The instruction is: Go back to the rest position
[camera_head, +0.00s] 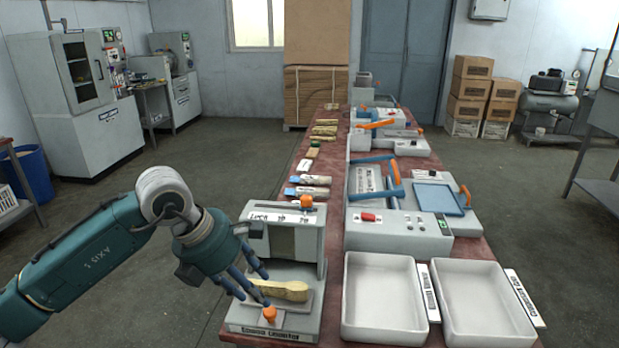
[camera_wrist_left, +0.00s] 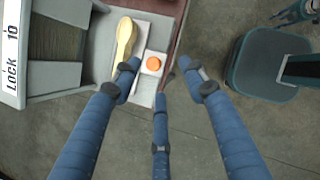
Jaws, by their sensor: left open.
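My left gripper (camera_head: 258,290) has blue fingers spread open and hangs over the near left part of the spoon press (camera_head: 316,328). In the left wrist view its open fingers (camera_wrist_left: 162,88) stand around and below the orange knob (camera_wrist_left: 155,65), with nothing held between them. The orange knob also shows at the press's front in the head view (camera_head: 269,314). A wooden spoon (camera_head: 284,290) lies on the press's plate beside the fingers. It also shows in the left wrist view (camera_wrist_left: 125,40). What seems to be my right gripper (camera_wrist_left: 297,12) shows at that view's top right corner, too small to read.
Two white trays (camera_head: 348,298) (camera_head: 527,325) stand to the right of the press on the red table (camera_head: 310,220). Grey machines with a blue frame (camera_head: 438,199) stand behind them. Open floor (camera_head: 220,160) lies left of the table.

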